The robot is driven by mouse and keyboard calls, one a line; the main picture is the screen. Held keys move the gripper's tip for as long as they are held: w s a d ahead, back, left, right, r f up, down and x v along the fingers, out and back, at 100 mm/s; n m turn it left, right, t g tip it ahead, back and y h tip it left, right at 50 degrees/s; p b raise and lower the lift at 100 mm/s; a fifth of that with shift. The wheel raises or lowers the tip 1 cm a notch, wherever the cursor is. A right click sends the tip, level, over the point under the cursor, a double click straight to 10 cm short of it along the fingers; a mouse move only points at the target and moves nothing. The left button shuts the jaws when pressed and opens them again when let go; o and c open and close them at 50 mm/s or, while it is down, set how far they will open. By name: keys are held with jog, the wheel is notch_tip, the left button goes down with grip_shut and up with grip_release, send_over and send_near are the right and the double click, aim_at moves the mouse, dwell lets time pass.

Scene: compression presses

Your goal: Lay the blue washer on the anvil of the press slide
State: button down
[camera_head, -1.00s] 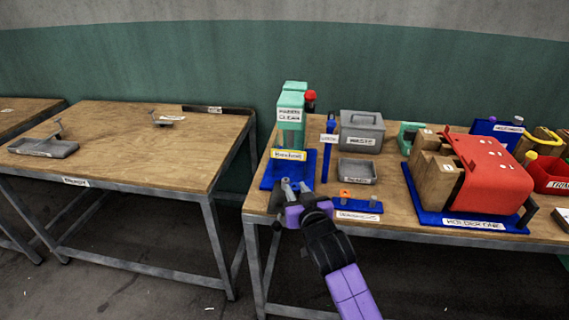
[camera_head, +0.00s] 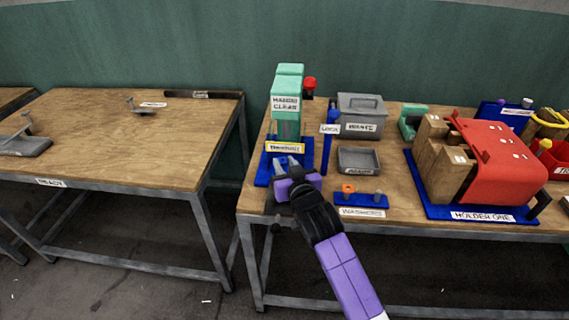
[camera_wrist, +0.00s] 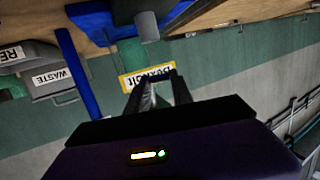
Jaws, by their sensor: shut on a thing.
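The teal press (camera_head: 287,125) stands on a blue base (camera_head: 263,173) at the left end of the right-hand table, with a yellow label on its front. My gripper (camera_head: 288,164) is at the front of this press, over the near table edge. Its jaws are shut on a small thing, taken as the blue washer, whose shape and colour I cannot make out. In the wrist view the fingertips (camera_wrist: 150,80) point at the yellow label (camera_wrist: 147,78), and a grey cylinder (camera_wrist: 148,27) stands by the blue base. I cannot make out the anvil surface.
A blue post (camera_head: 328,150) stands just right of the press. Beyond are a grey waste box (camera_head: 361,103), a grey tray (camera_head: 359,151), a blue washer rack (camera_head: 352,199) with an orange piece, and a red holder (camera_head: 497,165). The left table (camera_head: 110,145) has wide clear areas.

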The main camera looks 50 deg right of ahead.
jog(key=shift+f+b, duration=1.9)
jog(key=shift+f, duration=0.45)
jog(key=shift+f, duration=0.15)
jog(key=shift+r, duration=0.3)
jog(key=shift+f, duration=0.25)
dwell(0.4)
jog(key=c, duration=1)
grip_release()
jog(key=shift+c, duration=0.2)
jog(key=shift+a, duration=0.1)
